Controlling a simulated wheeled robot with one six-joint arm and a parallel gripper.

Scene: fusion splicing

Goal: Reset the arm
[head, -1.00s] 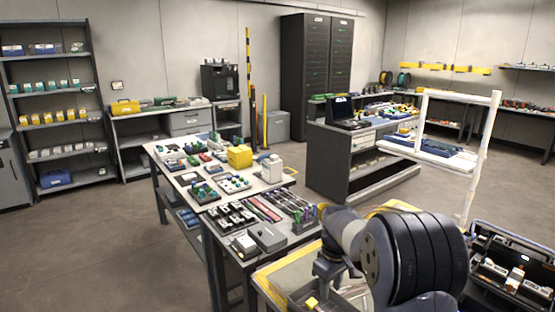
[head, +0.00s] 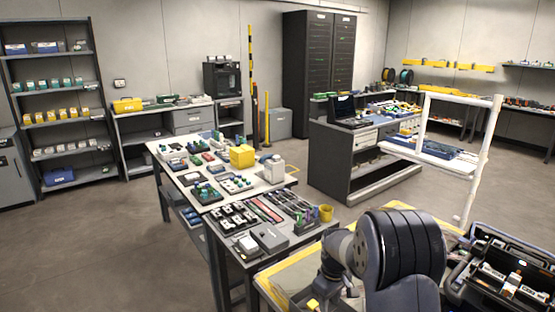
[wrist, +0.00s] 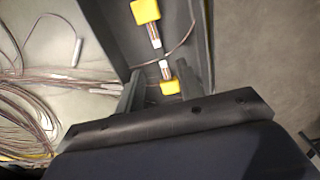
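My gripper (wrist: 158,92) shows in the wrist view with its two dark fingers apart. It is over a dark tray (wrist: 105,30) that holds a small part with yellow ends (wrist: 146,12). Another yellow-ended piece (wrist: 170,87) lies in the gap between the fingers; I cannot tell whether they touch it. In the head view my arm bends down over the yellow-edged bench at the front, and the gripper is mostly hidden low in the picture. A yellow block (head: 313,303) shows beside it.
Coiled thin cables (wrist: 25,115) lie left of the tray. An open black case (head: 505,275) stands at the right. A white frame (head: 428,115) rises behind my arm. A table (head: 235,270) with trays and a yellow box (head: 242,157) stands left. Floor at left is clear.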

